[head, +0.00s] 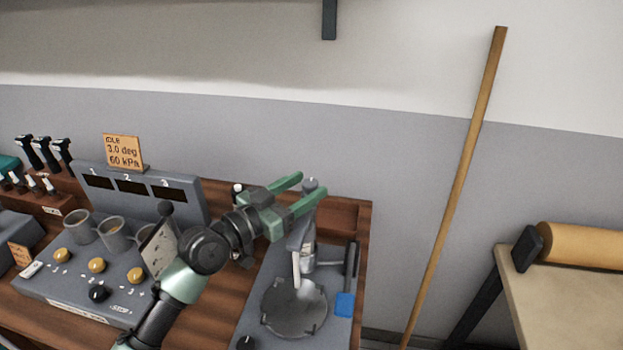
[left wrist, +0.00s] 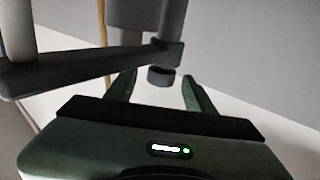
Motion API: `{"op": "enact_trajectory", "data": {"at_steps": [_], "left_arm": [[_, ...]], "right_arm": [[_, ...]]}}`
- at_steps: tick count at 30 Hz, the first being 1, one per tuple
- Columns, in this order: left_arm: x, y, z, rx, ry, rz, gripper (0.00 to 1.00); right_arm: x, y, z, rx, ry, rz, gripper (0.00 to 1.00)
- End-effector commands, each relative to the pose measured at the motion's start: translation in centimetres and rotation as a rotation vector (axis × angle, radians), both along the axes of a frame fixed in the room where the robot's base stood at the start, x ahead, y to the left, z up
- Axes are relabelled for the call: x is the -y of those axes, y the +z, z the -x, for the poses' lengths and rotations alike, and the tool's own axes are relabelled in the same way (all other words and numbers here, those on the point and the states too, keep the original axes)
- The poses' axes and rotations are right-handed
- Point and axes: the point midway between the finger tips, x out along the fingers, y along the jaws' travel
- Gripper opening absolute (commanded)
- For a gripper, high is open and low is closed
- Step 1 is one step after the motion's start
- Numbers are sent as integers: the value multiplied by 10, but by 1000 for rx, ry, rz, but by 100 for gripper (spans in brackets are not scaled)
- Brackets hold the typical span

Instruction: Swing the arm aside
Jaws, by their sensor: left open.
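A grey device with a round dark plate (head: 294,306) stands on the bench in the head view. A grey post with an arm (head: 297,265) rises behind the plate, and a light tip reaches down over it. The post's rounded top (head: 311,184) shows beside my left gripper (head: 311,187). My left gripper is open, with its green fingers pointing right near the post top. In the left wrist view, a dark round knob (left wrist: 160,76) under a grey bar (left wrist: 85,70) appears between the fingertips (left wrist: 160,86). I cannot tell whether they touch. My right gripper is not in view.
A control box (head: 75,290) with yellow knobs and grey cups stands left on the wooden bench (head: 212,285). An orange sign (head: 123,150) tops the display panel (head: 190,196). A wooden pole (head: 458,185) leans on the wall at right. A pale table (head: 580,285) holds a tan roll.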

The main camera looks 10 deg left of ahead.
Motion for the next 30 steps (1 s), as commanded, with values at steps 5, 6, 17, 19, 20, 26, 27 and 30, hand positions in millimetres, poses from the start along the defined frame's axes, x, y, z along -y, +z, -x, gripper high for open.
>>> {"op": "enact_trajectory", "data": {"at_steps": [5, 6, 17, 19, 20, 26, 27, 30], "left_arm": [[10, 1, -15, 0, 1, 1, 54], [11, 1, -17, 1, 0, 1, 54], [12, -1, -18, 1, 1, -1, 32], [12, -1, -18, 1, 1, -1, 12], [12, -1, -18, 1, 1, -1, 4], [11, -1, -18, 0, 1, 0, 0], [11, -1, -18, 0, 1, 0, 0], [11, -1, -18, 0, 1, 0, 0]], "right_arm": [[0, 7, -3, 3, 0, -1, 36], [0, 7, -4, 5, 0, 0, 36], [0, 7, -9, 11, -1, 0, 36], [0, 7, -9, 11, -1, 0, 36], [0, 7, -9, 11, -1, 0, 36], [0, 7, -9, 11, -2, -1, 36], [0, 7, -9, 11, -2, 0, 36], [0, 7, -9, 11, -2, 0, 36]]}}
